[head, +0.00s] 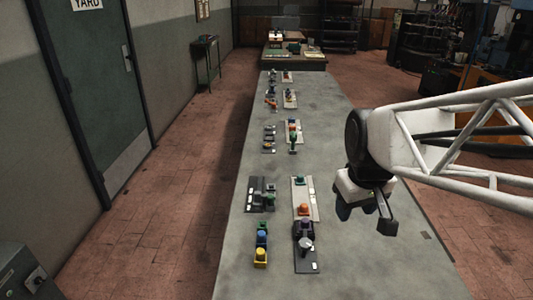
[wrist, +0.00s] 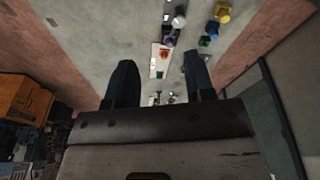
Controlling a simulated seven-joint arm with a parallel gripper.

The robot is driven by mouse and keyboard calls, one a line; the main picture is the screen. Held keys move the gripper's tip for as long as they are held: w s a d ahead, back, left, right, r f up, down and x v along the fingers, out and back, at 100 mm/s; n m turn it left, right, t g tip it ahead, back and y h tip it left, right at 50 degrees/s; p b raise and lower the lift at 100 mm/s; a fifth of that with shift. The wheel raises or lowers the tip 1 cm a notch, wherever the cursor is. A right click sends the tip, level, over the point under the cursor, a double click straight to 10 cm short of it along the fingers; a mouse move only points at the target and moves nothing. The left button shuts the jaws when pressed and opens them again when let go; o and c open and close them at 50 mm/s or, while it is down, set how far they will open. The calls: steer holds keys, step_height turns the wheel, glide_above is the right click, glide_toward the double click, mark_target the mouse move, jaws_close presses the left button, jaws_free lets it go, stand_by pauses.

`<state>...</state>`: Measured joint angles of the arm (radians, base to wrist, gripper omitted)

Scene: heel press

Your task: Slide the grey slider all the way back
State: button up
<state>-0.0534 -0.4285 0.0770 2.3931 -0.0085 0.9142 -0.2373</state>
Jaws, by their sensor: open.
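A round light-grey knob (head: 306,243) sits on a dark plate (head: 307,266) near the front of the long grey table, just in front of a purple piece (head: 304,227). It also shows in the wrist view (wrist: 178,21). Greyish pieces also stand on a dark panel (head: 256,201) further left; I cannot tell for sure which piece is the grey slider. My gripper (head: 365,214) is open and empty, in the air to the right of the plates and apart from them. Its two dark fingers (wrist: 160,78) show spread in the wrist view.
A pale plate with a green piece and an orange piece (head: 304,209) lies behind the purple one. Blue, green and yellow blocks (head: 260,254) stand to the left. Several smaller fixtures (head: 292,136) line the table further back. The table's right side (head: 400,265) is mostly bare.

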steer(key=w+a+f+n, duration=0.1)
steer(key=w+a+n, duration=0.1)
steer(key=w, duration=0.4)
steer(key=w+a+f+n, duration=0.1)
steer(key=w+a+n, duration=0.15)
steer(key=w, duration=0.45)
steer(key=n+g, duration=0.2)
steer(key=n, duration=0.8)
glide_above(258, 192)
steer(key=f, duration=1.9)
steer(key=shift+s+d+f, duration=0.1)
steer(key=shift+s+f, duration=0.15)
steer(key=shift+f, duration=0.15)
steer(key=shift+w+a+f, duration=0.2)
steer(key=shift+f, duration=0.1)
steer(key=shift+f, duration=0.1)
steer(key=shift+f, duration=3.8)
jaws_close()
